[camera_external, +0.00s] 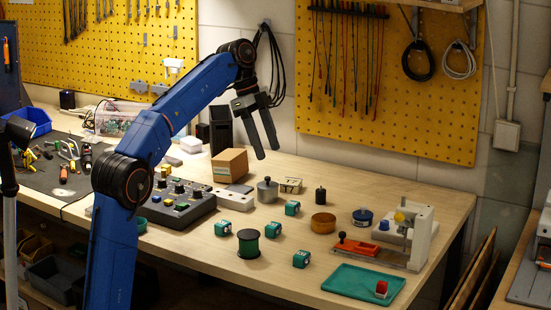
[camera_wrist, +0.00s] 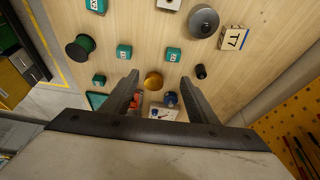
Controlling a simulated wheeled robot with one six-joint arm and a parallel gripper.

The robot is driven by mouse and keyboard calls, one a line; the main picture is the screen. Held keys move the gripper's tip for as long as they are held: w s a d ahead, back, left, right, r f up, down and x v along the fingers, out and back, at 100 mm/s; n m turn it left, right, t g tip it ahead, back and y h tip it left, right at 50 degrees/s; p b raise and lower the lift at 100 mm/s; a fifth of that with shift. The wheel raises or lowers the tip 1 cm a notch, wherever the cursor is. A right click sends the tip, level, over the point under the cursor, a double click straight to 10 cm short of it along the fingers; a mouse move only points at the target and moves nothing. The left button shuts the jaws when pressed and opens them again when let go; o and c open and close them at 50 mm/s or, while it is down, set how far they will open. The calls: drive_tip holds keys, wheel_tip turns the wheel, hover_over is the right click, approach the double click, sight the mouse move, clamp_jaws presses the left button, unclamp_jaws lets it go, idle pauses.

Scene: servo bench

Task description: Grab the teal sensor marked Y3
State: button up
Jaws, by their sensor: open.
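Several teal sensors with white label faces lie apart on the wooden bench. In the external view they are at the left (camera_external: 223,228), the centre (camera_external: 273,230), farther back (camera_external: 292,208) and nearer the front (camera_external: 301,259). The wrist view shows teal sensors at the top left (camera_wrist: 97,5), left of centre (camera_wrist: 124,51), centre (camera_wrist: 172,54) and lower left (camera_wrist: 99,79). The label marks are too small for me to tell which one is Y3. My gripper (camera_external: 268,152) is open and empty, held above the bench; its two fingers also show in the wrist view (camera_wrist: 159,80).
A green spool (camera_external: 248,243), brass ring (camera_external: 323,223), grey weighted cylinder (camera_external: 267,190) and black cylinder (camera_external: 320,195) stand near the sensors. A white fixture (camera_external: 420,238) and teal tray (camera_external: 345,285) are at right. A control box (camera_external: 175,205) and cardboard box (camera_external: 230,165) are left.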

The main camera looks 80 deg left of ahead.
drive_tip(key=s+d, duration=0.6)
drive_tip(key=d, duration=0.2)
hover_over(273, 224)
drive_tip(key=s+a, duration=0.2)
drive_tip(key=shift+g, duration=0.3)
drive_tip(key=f, duration=1.1)
drive_tip(key=shift+d+f, duration=0.15)
drive_tip(key=shift+d, duration=0.1)
drive_tip(key=shift+x, duration=2.7)
drive_tip(key=shift+w, duration=0.2)
drive_tip(key=c, duration=1.1)
